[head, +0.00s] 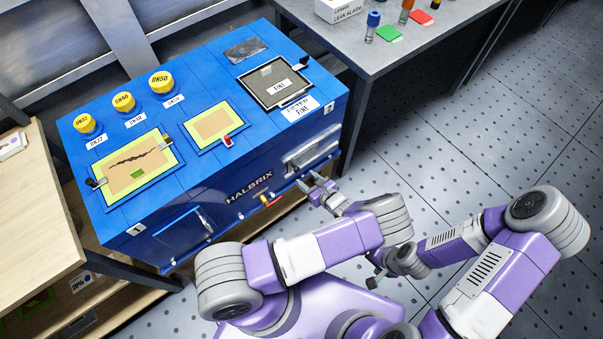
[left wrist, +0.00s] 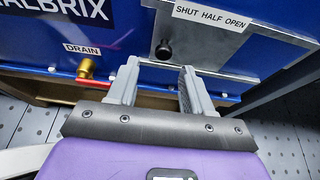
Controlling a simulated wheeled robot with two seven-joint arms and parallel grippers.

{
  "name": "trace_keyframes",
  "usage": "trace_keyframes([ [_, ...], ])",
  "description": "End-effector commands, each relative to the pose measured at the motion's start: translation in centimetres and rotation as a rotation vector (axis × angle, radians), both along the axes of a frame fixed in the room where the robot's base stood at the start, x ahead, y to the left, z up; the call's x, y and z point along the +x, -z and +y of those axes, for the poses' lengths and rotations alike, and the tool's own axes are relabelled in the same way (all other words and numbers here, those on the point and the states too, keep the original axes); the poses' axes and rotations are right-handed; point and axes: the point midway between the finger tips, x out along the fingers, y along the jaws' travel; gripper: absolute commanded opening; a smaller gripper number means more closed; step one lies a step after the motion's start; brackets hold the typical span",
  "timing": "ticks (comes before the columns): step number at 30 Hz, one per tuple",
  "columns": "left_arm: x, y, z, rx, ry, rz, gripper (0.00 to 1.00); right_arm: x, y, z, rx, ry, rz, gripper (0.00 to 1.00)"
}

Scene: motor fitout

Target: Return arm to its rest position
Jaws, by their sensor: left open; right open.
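My left gripper (head: 318,187) is in front of the blue HALBRIX machine (head: 195,217), near its lower right front. It also shows in the left wrist view (left wrist: 158,88), with its two fingers apart and nothing between them. Beyond the fingertips is a metal plate with a dark round knob (left wrist: 163,50) and a label reading SHUT HALF OPEN (left wrist: 211,16). I cannot tell whether the fingertips touch the machine. My right gripper (head: 375,277) hangs low over the floor, apart from the machine and partly hidden by my arm links.
A brass drain valve with a red handle (left wrist: 88,70) sits left of the left gripper. A grey table (head: 400,52) with vials stands at the upper right. A wooden bench (head: 35,215) is at the left. The floor (head: 480,130) on the right is clear.

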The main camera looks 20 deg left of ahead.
Motion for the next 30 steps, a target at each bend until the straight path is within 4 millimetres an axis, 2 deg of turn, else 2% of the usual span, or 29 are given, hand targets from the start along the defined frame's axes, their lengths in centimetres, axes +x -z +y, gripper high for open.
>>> trace_keyframes([
  [6, -0.8, -0.6, -1.2, 0.001, -0.001, 0.002, 0.5, 0.0, -0.4, 0.0, 0.0, 0.0, 0.0, 0.88],
  [23, -1.0, -0.4, -1.1, -0.005, -0.01, 0.005, 0.5, 0.0, -0.3, 0.0, 0.0, 0.0, 0.0, 0.88],
  [26, -2.7, 0.5, -0.2, -0.061, -0.088, 0.031, 0.5, 0.0, -0.4, 0.0, 0.0, 0.0, 0.0, 0.88],
  [29, -7.0, 2.4, 1.2, -0.199, -0.28, 0.085, 0.5, 0.0, -0.5, 0.0, 0.0, 0.0, 0.0, 0.88],
  [30, -9.5, 3.4, 1.4, -0.282, -0.395, 0.109, 0.5, 0.0, -0.6, 0.0, 0.0, 0.0, 0.0, 0.88],
])
